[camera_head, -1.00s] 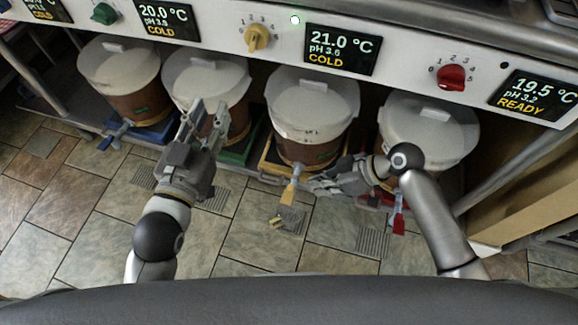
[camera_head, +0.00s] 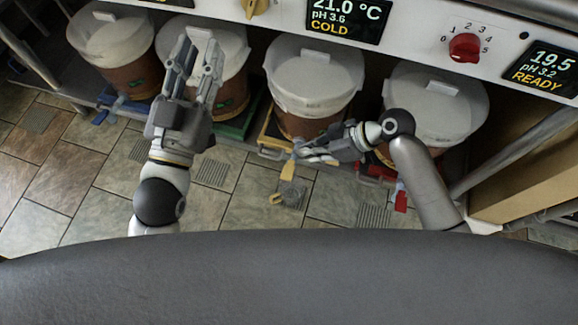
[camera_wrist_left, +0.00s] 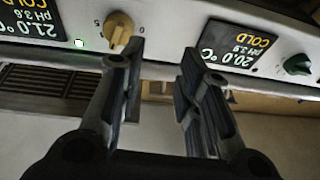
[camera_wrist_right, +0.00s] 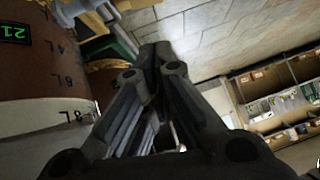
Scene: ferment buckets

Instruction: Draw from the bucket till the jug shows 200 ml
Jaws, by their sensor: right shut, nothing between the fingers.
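Several brown buckets with white tops stand in a row under the panel. The yellow-marked bucket (camera_head: 312,85) has a yellow-handled tap (camera_head: 288,170) at its front. My right gripper (camera_head: 300,152) is shut and empty beside that tap; whether it touches the tap I cannot tell. It also shows shut in the right wrist view (camera_wrist_right: 158,52), close to a brown bucket wall (camera_wrist_right: 45,85) with litre marks. My left gripper (camera_head: 198,50) is open and empty, above the green-marked bucket (camera_head: 232,62).
The panel above carries a yellow knob (camera_head: 257,7), a red knob (camera_head: 465,47) and displays; the one above the yellow-marked bucket (camera_head: 345,18) reads 21.0 °C, pH 3.6, COLD. A red-handled tap (camera_head: 401,200) is at the right. The tiled floor (camera_head: 100,190) in front looks open.

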